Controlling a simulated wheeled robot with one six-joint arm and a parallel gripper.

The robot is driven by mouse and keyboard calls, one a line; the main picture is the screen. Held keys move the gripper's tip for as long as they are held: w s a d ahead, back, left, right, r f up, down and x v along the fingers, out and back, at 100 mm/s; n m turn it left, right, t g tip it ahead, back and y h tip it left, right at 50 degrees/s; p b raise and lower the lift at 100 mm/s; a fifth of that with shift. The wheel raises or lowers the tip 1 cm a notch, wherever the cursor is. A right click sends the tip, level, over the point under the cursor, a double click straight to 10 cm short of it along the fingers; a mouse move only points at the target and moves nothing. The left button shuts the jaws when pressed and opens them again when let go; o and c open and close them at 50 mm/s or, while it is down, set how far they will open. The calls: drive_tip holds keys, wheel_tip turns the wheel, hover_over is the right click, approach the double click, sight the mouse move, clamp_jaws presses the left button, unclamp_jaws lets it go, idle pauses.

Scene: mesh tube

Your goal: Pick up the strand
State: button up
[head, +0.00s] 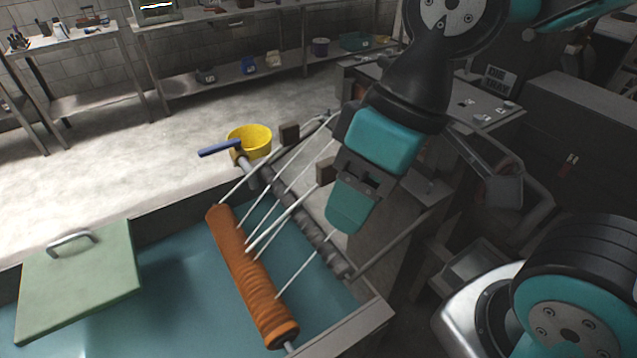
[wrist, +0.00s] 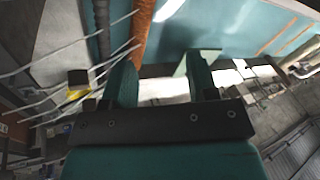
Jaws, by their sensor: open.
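Several thin white strands (head: 270,229) stretch from a frame with brown blocks, across a grey roller (head: 318,238), down to an orange ribbed roller (head: 250,275). My teal gripper (head: 350,205) is above and right of the strands in the head view; its finger hides part of the space behind it. In the wrist view my gripper (wrist: 161,78) is open, with no strand seen between the fingers. There the strands (wrist: 62,48) run left of the left finger, some ending close to it, beside the orange roller (wrist: 143,28). I cannot tell whether the finger touches one.
The rollers lie over a blue-green basin (head: 180,265) with a raised grey rim. A pale green lid with a handle (head: 85,285) covers its left side. A yellow bucket (head: 252,139) stands behind. A machine cabinet (head: 575,120) crowds the right side. The floor at the left is clear.

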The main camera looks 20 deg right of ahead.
drive_tip(key=w+r+m, duration=0.2)
drive_tip(key=w+m, duration=0.3)
drive_tip(key=w, duration=0.1)
drive_tip(key=m+p, duration=0.3)
drive_tip(key=m, duration=1.5)
hover_over(326, 162)
drive_tip(key=w+d, duration=0.2)
drive_tip(key=d, duration=0.4)
wheel_tip(326, 162, down, 3)
drive_tip(key=shift+g, duration=0.4)
drive_tip(key=x, duration=0.3)
drive_tip(key=p+x, duration=0.1)
drive_tip(key=x, duration=0.7)
drive_tip(key=shift+s+a, duration=0.15)
drive_tip(key=shift+a, duration=0.3)
drive_tip(key=shift+s+p+x, duration=0.2)
drive_tip(key=shift+p+x, duration=0.45)
drive_tip(key=shift+x, duration=0.65)
drive_tip(key=shift+s+p+x, duration=0.2)
drive_tip(key=shift+p+x, duration=0.4)
drive_tip(key=shift+x, duration=0.7)
clamp_jaws()
